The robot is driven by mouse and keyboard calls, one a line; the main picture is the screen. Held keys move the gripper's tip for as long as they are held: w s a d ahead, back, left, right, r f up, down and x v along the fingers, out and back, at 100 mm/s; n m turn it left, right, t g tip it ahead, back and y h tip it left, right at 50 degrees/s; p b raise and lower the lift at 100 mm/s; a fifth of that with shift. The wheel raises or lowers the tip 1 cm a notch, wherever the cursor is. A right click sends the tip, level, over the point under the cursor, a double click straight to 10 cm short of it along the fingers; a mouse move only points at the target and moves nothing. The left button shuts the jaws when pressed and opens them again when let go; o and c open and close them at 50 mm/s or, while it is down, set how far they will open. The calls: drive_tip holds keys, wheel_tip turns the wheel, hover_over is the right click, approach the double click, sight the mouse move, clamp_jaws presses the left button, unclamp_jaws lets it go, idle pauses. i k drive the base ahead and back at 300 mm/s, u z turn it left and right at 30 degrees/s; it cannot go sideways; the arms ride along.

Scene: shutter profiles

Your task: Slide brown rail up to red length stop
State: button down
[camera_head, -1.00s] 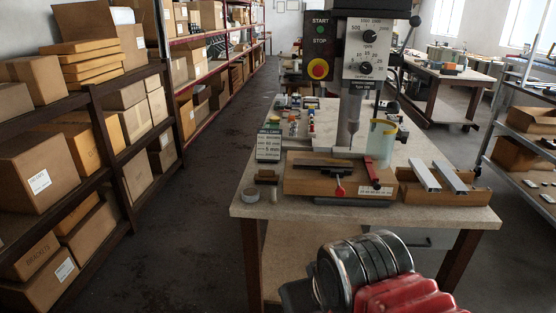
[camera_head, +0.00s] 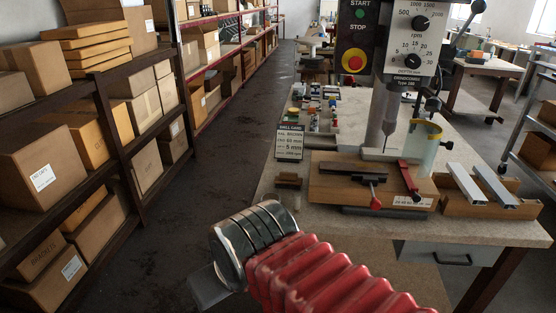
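The brown rail (camera_head: 345,168) is a dark bar lying crosswise on the wooden drilling fixture (camera_head: 325,190), under the drill press. The red length stop (camera_head: 409,178) is a slanted red bar at the fixture's right side. A small gap seems to separate the rail's right end from it. A black clamp lever with a red knob (camera_head: 375,200) sits in front of the rail. My gripper (camera_head: 208,288) shows only as a grey part at the lower left, beyond my silver wrist and red bellows. It is well apart from the rail. Its fingers cannot be made out.
The drill press (camera_head: 386,105) stands over the fixture. A clear cup (camera_head: 423,145) is behind the stop. A wooden tray with light metal profiles (camera_head: 465,185) is to the right. A sign (camera_head: 290,142) and a small brown block (camera_head: 288,181) are left. Shelves with boxes (camera_head: 40,170) line the left.

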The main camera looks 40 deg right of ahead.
sight(325, 168)
drive_tip(key=u, duration=0.2)
drive_tip(key=i, duration=1.7)
drive_tip(key=z, duration=0.35)
